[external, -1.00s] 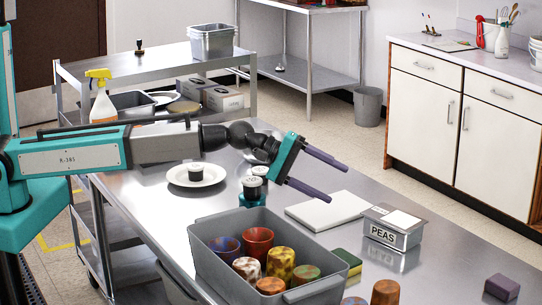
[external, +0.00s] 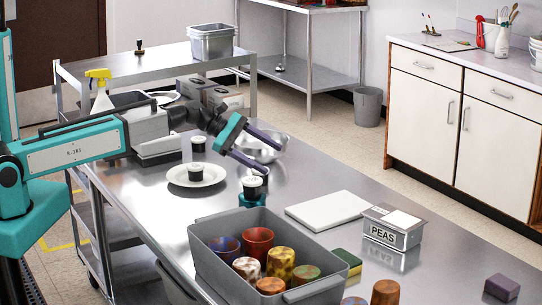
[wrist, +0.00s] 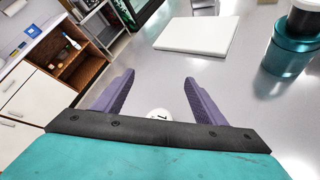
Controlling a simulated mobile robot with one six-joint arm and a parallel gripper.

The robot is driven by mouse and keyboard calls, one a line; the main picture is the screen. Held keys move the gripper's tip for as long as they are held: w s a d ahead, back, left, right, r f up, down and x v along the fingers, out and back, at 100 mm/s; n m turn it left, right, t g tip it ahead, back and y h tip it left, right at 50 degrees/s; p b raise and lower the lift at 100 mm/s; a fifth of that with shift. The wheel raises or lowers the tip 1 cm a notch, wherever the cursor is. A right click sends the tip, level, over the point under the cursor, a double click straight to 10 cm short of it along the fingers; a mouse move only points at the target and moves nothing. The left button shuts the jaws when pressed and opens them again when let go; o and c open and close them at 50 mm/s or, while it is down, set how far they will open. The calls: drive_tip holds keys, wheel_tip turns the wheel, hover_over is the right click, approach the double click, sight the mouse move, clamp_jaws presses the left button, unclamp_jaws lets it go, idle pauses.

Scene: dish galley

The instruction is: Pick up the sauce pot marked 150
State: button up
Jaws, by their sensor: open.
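Small dark sauce pots with white marked tops stand on the steel table: one behind the plate (external: 198,143), one on the white plate (external: 196,172), one on a teal stand (external: 252,184). Their marks are too small to read, so I cannot tell which is 150. My gripper (external: 261,158) is open and empty, above the table just behind the teal stand. In the wrist view a white pot top (wrist: 158,114) shows between the finger bases, partly hidden by my gripper; a "7" is legible. The teal stand (wrist: 290,58) with its pot is at upper right.
A grey bin (external: 212,250) of colourful cups stands in front of the stand. A metal bowl (external: 270,143) is close behind my gripper. A white board (external: 328,210) and a PEAS container (external: 392,228) lie to the right.

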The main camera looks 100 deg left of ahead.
drive_tip(key=s+a+n, duration=0.1)
drive_tip(key=s+n, duration=0.1)
drive_tip(key=s, duration=0.3)
drive_tip(key=s+a+n, duration=0.1)
drive_tip(key=s+a, duration=0.1)
drive_tip(key=s, duration=0.2)
drive_tip(key=s+a+f+n+t+h, duration=0.1)
drive_tip(key=s+a+n, duration=0.1)
drive_tip(key=s, duration=0.3)
drive_tip(key=shift+s+a+n, duration=0.1)
drive_tip(key=shift+s+n, duration=0.2)
drive_tip(key=shift+s, duration=0.05)
drive_tip(key=shift+w, duration=0.15)
drive_tip(key=p+x, duration=0.1)
drive_tip(key=x, duration=0.6)
drive_tip(key=shift+w+f, duration=0.15)
drive_tip(key=shift+w, duration=0.25)
drive_tip(key=shift+w+f, duration=0.15)
drive_tip(key=shift+w, duration=0.1)
drive_tip(key=shift+d+f+p+x, duration=0.15)
drive_tip(key=shift+p+x, duration=0.15)
drive_tip(key=shift+x, duration=0.55)
drive_tip(key=shift+d+f+p+x, duration=0.1)
drive_tip(key=shift+p+x, duration=0.15)
drive_tip(key=shift+x, duration=0.65)
drive_tip(key=shift+d+f+p+x, duration=0.15)
drive_tip(key=shift+p+x, duration=0.15)
drive_tip(key=shift+x, duration=0.55)
drive_tip(key=shift+s, duration=0.2)
